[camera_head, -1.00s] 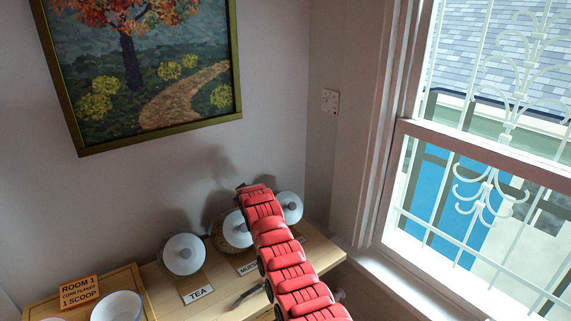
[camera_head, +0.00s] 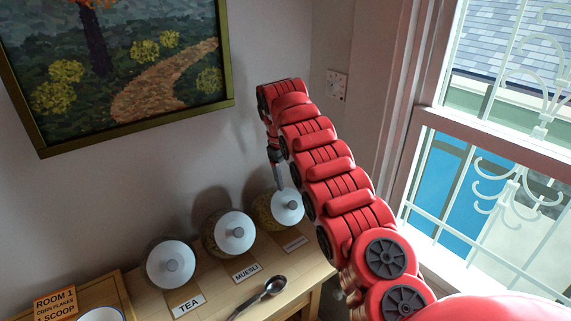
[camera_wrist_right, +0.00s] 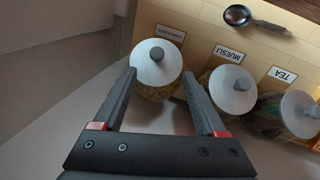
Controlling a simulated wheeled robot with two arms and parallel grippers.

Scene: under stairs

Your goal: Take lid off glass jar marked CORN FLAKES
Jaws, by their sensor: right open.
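The corn flakes jar (camera_head: 264,212) stands at the right end of a row of three glass jars on the wooden counter. Its white lid (camera_head: 288,206) with a grey knob is on. Its small label (camera_wrist_right: 172,34) seems to read CORN FLAKES in the right wrist view. My right gripper (camera_head: 278,180) points down just above this lid. In the right wrist view my right gripper (camera_wrist_right: 159,74) is open, its fingers on either side of the lid (camera_wrist_right: 157,64) in the picture, and empty. Contact cannot be told. My left gripper is not in view.
The MUESLI jar (camera_head: 229,233) and TEA jar (camera_head: 170,265) stand to the left, lidded. A spoon (camera_head: 260,294) lies in front of them. The wall and window are close.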

